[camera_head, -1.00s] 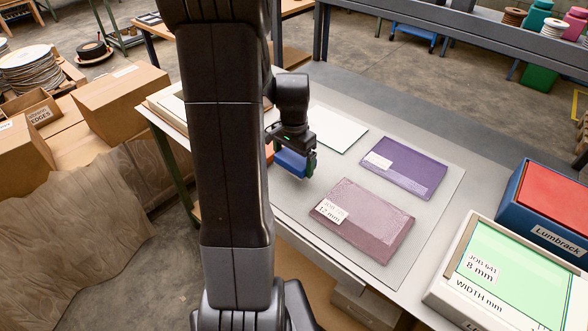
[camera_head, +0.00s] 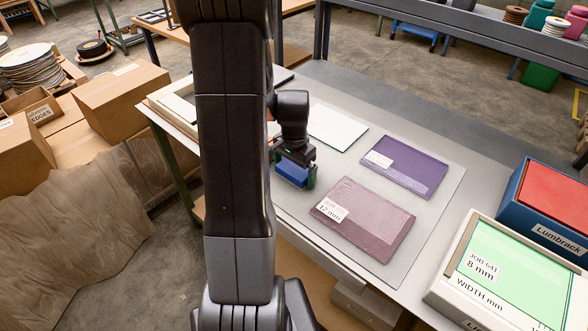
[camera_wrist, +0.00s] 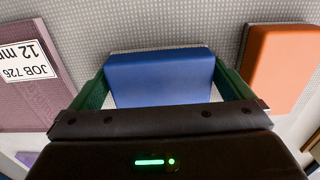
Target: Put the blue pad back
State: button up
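The blue pad (camera_head: 292,172) is between the fingers of my gripper (camera_head: 296,178), near the left part of the grey mat (camera_head: 415,235). In the wrist view the blue pad (camera_wrist: 160,76) fills the gap between the two green fingers of my gripper (camera_wrist: 162,88), which is shut on it. It hangs roughly level. How high it is above the mat is hard to tell. An orange pad (camera_wrist: 278,68) lies to its right in the wrist view. My arm covers that part of the mat in the head view.
A mauve pad labelled 12 mm (camera_head: 368,222), a purple pad (camera_head: 408,165) and a white sheet (camera_head: 338,128) lie on the mat. A box with a green top (camera_head: 515,270) and a blue box with a red top (camera_head: 548,205) stand at the right.

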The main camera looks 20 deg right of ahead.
aim_at(294, 168)
notch_tip(294, 168, up, 12)
jog(key=shift+r, duration=0.2)
dwell(0.4)
dwell(0.4)
